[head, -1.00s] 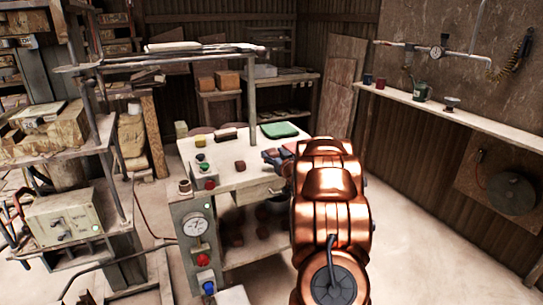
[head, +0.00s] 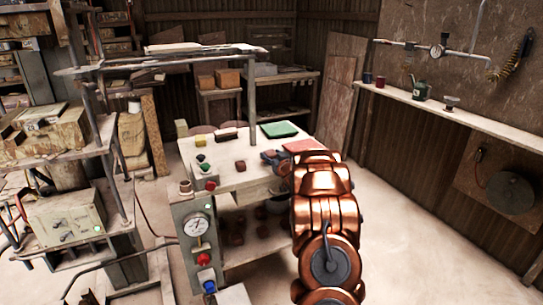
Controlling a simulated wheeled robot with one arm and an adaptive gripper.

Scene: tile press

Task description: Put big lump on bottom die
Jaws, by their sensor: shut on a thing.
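My gripper (head: 271,157) is over the right part of the worktable top, its dark fingers small and partly covered by my copper arm. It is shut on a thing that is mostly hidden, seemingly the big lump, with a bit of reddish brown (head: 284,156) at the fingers. A smaller reddish-brown lump (head: 240,166) lies on the table top, left of my gripper and apart from it. The press stands at the left, with pale tan blocks (head: 42,133) on its shelf; I cannot tell which part is the bottom die.
The worktable (head: 225,180) also bears a green pad (head: 279,130), a pinkish pad (head: 303,146) and several small blocks. Its front has a gauge (head: 198,225) and buttons. A control box (head: 65,218) stands lower left. Floor is clear on the right.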

